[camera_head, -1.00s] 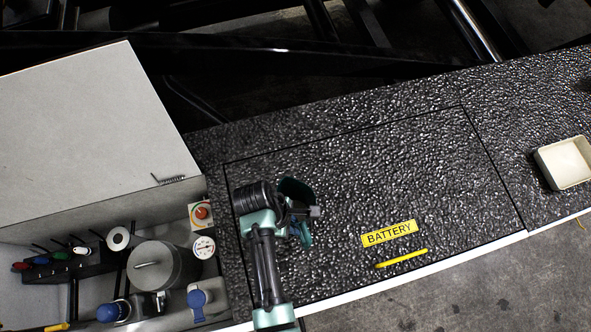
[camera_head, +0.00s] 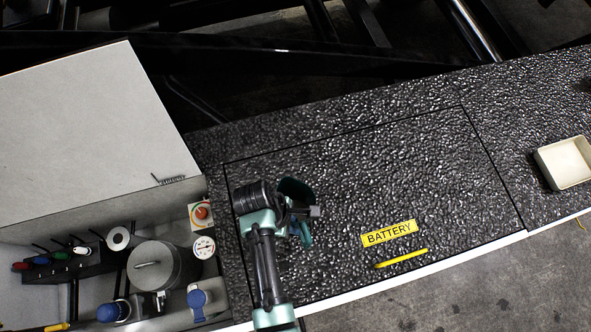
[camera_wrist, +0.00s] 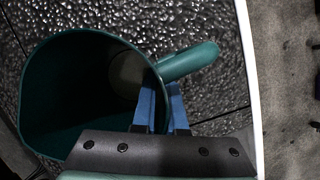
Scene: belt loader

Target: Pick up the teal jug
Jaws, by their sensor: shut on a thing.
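The teal jug (camera_wrist: 62,50) fills the left of the wrist view, with its open mouth towards the camera and its handle (camera_wrist: 190,62) pointing right. My gripper (camera_wrist: 165,95) has its blue fingers at the jug's wall beside the root of the handle, shut on the jug. In the head view the jug (camera_head: 297,188) is mostly hidden behind my wrist; only parts of its teal side show. I cannot tell from these views whether its base touches the black surface.
The black textured surface (camera_head: 400,160) is wide and mostly clear. A yellow BATTERY label (camera_head: 389,233) and a yellow marker (camera_head: 401,258) lie right of my arm. A cream tray (camera_head: 541,167) is at far right. A grey box (camera_head: 90,130) and an open compartment with a lidded pot (camera_head: 165,268) stand left.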

